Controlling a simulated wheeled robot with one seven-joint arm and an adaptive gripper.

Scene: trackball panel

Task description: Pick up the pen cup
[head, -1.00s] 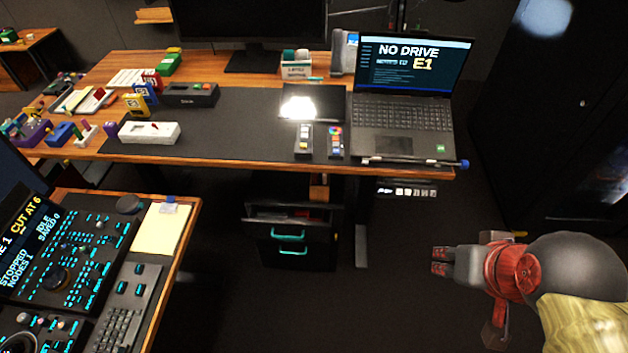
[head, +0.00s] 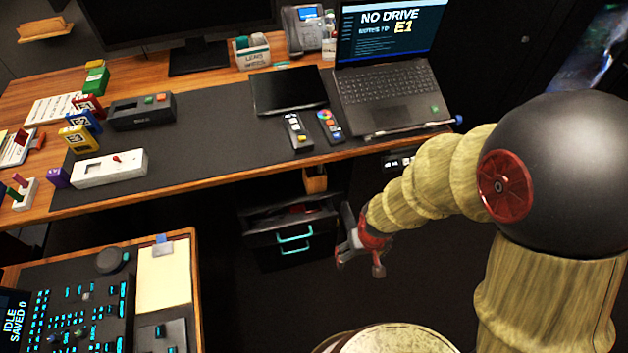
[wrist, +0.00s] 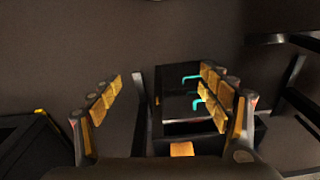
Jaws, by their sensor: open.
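No thing is plainly recognizable as a pen cup. A small wooden box-like thing (head: 315,180) stands under the desk's front edge, above the drawer unit; it may be the pen cup, but I cannot tell. An orange-brown block, probably the same thing, shows low in the wrist view (wrist: 181,149). My gripper (head: 350,238) is in front of and below the desk, right of the drawer unit, apart from the wooden thing. In the wrist view my gripper's fingers (wrist: 162,76) are spread, with nothing between them touching.
The drawer unit (head: 292,250) has teal handles and its top drawer stands partly open. The desk (head: 210,178) holds a laptop (head: 385,100), a lens wipes box (head: 252,52) and several devices. A console (head: 75,300) stands at lower left. Dark floor between is clear.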

